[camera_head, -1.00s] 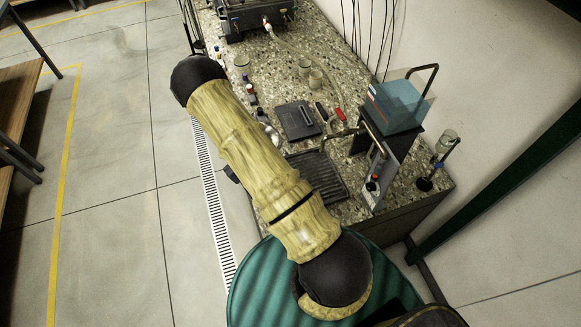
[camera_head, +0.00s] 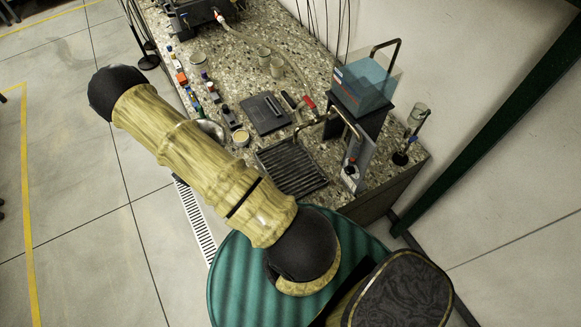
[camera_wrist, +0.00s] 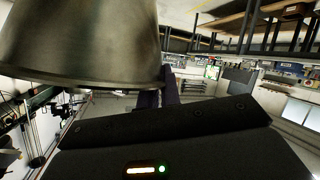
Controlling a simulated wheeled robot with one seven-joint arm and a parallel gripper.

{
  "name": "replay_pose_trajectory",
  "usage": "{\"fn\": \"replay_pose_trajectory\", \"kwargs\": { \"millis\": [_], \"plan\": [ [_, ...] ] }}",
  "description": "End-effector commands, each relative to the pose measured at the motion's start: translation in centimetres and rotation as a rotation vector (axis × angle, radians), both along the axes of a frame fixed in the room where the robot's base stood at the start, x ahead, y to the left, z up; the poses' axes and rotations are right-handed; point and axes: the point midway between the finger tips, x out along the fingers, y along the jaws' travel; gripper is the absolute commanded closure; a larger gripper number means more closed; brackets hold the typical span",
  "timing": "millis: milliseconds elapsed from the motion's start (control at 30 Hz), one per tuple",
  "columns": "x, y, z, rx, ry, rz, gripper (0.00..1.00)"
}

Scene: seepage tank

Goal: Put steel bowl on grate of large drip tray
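The steel bowl (camera_wrist: 80,45) fills the upper left of the wrist view, with its rim at my gripper's fingers (camera_wrist: 160,96). The fingers look closed on that rim. In the head view, a small part of the bowl (camera_head: 213,128) shows past my arm, over the near-left edge of the counter; the rest is hidden. My gripper is hidden behind my arm in the head view. The large drip tray (camera_head: 292,166), dark with a ribbed grate, lies near the front end of the counter, right of the bowl. Its grate looks empty.
A black flat device (camera_head: 265,112) lies behind the tray, with a small tan-topped cup (camera_head: 241,138) to its left. A bent metal pipe (camera_head: 330,117) and the blue water tank (camera_head: 362,84) stand at the tray's right. Small bottles line the left edge.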

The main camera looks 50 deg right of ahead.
Motion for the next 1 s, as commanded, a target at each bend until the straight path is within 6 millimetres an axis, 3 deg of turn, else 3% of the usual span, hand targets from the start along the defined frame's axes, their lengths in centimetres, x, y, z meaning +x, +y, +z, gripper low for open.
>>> {"fn": "replay_pose_trajectory", "kwargs": {
  "millis": [233, 500, 700, 1000],
  "plan": [
    [0.1, -7.8, -4.4, -0.011, -0.001, -0.320, 1.00],
    [-2.8, -17.0, -8.5, -0.020, 0.012, -0.763, 1.00],
    [-5.3, -22.0, -10.3, -0.025, 0.022, -1.045, 1.00],
    [-8.0, -27.4, -11.2, -0.031, 0.041, -1.391, 1.00]
  ]
}}
